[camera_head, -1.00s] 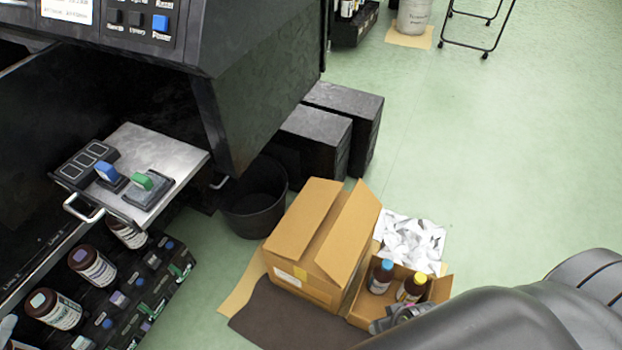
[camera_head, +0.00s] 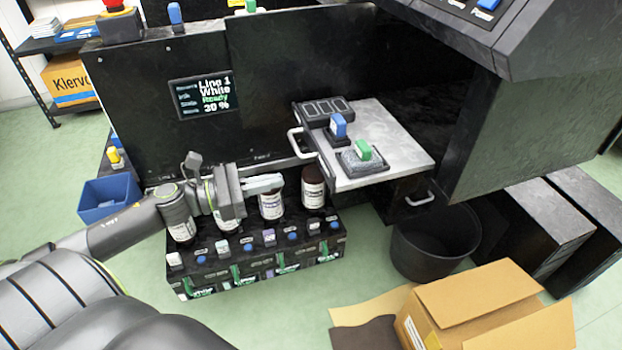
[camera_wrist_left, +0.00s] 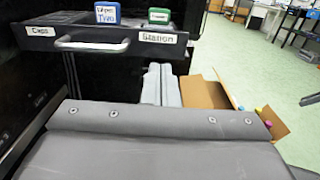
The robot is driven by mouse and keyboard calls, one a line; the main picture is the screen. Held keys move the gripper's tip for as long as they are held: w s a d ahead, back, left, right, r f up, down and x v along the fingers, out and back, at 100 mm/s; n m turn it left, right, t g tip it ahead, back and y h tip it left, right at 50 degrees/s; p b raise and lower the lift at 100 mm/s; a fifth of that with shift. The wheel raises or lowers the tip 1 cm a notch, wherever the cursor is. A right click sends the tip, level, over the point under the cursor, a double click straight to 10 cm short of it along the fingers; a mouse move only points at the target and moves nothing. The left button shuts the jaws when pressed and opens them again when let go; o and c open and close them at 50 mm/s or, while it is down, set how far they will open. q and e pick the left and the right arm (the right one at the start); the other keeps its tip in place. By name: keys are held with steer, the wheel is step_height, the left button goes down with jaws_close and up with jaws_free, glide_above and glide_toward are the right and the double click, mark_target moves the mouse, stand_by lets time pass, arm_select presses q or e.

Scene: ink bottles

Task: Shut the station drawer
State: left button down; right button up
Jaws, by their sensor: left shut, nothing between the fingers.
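The station drawer (camera_head: 405,150) is pulled out of the black machine in the head view, a pale metal top with a handle (camera_head: 293,145) on its left-facing front. On it sit a dark three-window block, a blue-topped piece (camera_head: 338,126) and a green-topped piece (camera_head: 363,151). In the left wrist view, the drawer front (camera_wrist_left: 110,40) carries "Caps" and "Station" labels. My left gripper (camera_head: 270,184) is shut and empty, left of and apart from the drawer front, over the bottle rack. Its pale fingers show below the "Station" label in the wrist view (camera_wrist_left: 161,80). My right gripper is out of view.
Brown bottles (camera_head: 271,206) stand in the black rack (camera_head: 255,270) under my left gripper. A black bin (camera_head: 435,245) stands below the drawer's right side, with a cardboard box (camera_head: 480,300) in front. A blue bin (camera_head: 108,200) is far left.

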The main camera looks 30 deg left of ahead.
mark_target(325, 170)
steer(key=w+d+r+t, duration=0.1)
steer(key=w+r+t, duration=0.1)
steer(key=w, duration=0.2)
arm_select(q)
steer(key=shift+p+x, duration=0.35)
steer(key=shift+x, duration=4)
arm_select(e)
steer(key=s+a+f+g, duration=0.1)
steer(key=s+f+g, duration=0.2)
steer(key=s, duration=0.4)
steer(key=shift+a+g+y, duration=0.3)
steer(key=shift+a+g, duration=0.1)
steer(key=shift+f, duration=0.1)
arm_select(q)
steer(key=shift+w, duration=0.1)
